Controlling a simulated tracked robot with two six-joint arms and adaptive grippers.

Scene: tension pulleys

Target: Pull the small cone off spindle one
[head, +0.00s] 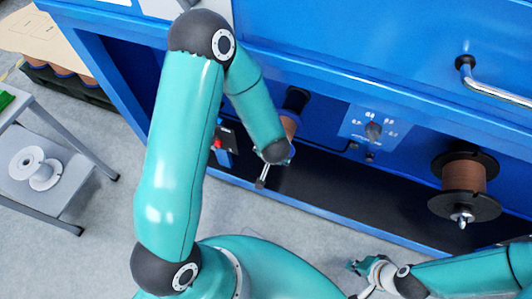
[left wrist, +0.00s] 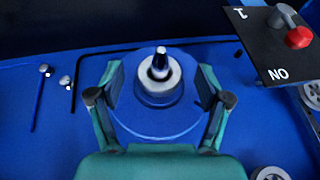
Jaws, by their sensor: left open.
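I cannot tell for certain which of these is the small cone. My left gripper (left wrist: 160,90) is open, with one finger on each side of the blue piece; firm contact is not clear. In the head view my left wrist mostly hides this spindle, and a brown and black part (head: 290,124) shows behind it. My right gripper (head: 359,280) is low in the head view, fingers spread and empty.
A brown spool with black flanges (head: 463,177) sits on another spindle to the right, with a silver tip. A switch panel with a red knob (left wrist: 299,37) is close to my left gripper. A dial panel (head: 374,130) lies between spindles. A grey stand (head: 85,170) holds a white spool (head: 43,174).

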